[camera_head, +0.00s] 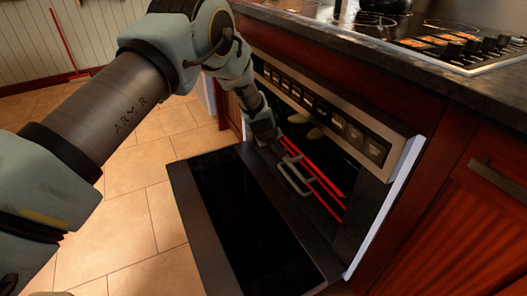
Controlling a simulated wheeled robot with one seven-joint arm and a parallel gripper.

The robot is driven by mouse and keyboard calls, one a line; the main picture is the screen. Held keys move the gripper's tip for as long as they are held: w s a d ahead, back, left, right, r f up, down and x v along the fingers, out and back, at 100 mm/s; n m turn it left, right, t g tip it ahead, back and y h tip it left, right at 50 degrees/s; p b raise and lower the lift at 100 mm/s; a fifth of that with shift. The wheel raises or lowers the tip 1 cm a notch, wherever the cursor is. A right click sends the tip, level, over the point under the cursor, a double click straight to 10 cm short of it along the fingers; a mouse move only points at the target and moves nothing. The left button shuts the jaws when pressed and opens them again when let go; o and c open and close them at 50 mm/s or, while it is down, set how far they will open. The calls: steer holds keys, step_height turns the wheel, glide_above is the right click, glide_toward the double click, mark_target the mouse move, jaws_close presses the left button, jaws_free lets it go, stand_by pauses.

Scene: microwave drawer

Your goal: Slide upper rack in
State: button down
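The oven (392,185) is built into the wooden cabinet under the counter. Its door (250,215) is folded down and open. Inside, red bars (318,185) mark the racks, one above the other. A grey loop-shaped handle (295,178) sticks out at the front of the opening. I cannot tell which rack it belongs to. My gripper (268,138) is at the upper left of the opening, close to the left end of the racks. My arm hides part of that corner. The fingertips are too small and dark to show whether they are open or whether they touch a rack.
A stone countertop (400,62) with a cooktop (450,45) and knobs overhangs above the oven. Light-coloured items (305,125) sit inside the oven. A wooden cabinet door with a handle (497,174) is at right. The tiled floor (140,205) left of the oven door is clear.

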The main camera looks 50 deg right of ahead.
steer(key=shift+s+d+f, duration=0.1)
steer(key=shift+s+d, duration=0.15)
steer(key=shift+d, duration=0.45)
steer(key=shift+s+d+r, duration=0.1)
steer(key=shift+s+d, duration=0.2)
steer(key=shift+d, duration=0.35)
steer(key=shift+s+d+f, duration=0.1)
steer(key=shift+s+d, duration=0.15)
steer(key=shift+d, duration=0.45)
